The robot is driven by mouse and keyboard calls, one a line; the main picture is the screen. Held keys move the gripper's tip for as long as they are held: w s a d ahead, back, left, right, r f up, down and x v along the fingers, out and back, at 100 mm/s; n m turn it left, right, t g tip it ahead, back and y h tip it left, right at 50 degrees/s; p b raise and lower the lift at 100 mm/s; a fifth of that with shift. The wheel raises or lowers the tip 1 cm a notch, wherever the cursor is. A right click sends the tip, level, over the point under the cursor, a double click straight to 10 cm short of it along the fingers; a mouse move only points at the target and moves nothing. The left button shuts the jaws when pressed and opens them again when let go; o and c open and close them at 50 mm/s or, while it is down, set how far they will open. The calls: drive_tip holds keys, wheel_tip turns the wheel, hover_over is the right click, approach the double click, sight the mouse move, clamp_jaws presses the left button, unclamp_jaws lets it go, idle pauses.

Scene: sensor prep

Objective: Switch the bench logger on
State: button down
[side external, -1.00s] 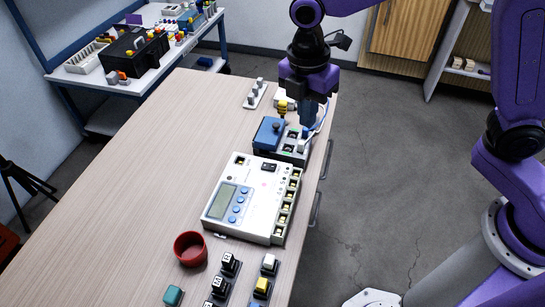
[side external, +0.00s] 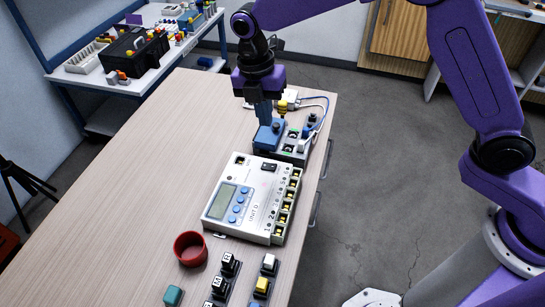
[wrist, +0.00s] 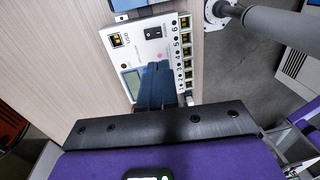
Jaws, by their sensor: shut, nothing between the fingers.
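The bench logger (side external: 262,207) is a white box marked UNIT D, lying on the table with a grey display (side external: 225,199), blue round buttons and a row of numbered sockets. Its black rocker switch (side external: 269,167) is at the far end of its top; it also shows in the wrist view (wrist: 153,32). I cannot tell which way the rocker is set. My gripper (side external: 264,120) is shut and empty, pointing down beyond the logger, over the blue block behind it. In the wrist view the blue fingers (wrist: 153,80) hide part of the logger's face.
A blue and grey terminal block (side external: 297,143) with cables stands just behind the logger. A red cup (side external: 190,249) and several black-based switch modules (side external: 262,286) are at the near end. The table (side external: 150,190) left of the logger is clear.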

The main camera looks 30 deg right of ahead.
sight(274, 167)
drive_tip(key=shift+f, duration=0.1)
drive_tip(key=f, duration=0.4)
drive_tip(key=d+f, duration=0.1)
drive_tip(key=f, duration=0.4)
drive_tip(key=s+f, duration=0.1)
drive_tip(key=f, duration=0.3)
drive_tip(key=shift+s+d+f, duration=0.1)
drive_tip(key=shift+d+f, duration=0.05)
drive_tip(key=shift+f, duration=0.25)
drive_tip(key=shift+s+d+f, duration=0.1)
drive_tip(key=shift+f, duration=0.15)
drive_tip(key=shift+w+a+r, duration=0.25)
drive_tip(key=shift+w+a, duration=0.4)
drive_tip(key=shift+a, duration=0.05)
drive_tip(key=shift+r, duration=0.1)
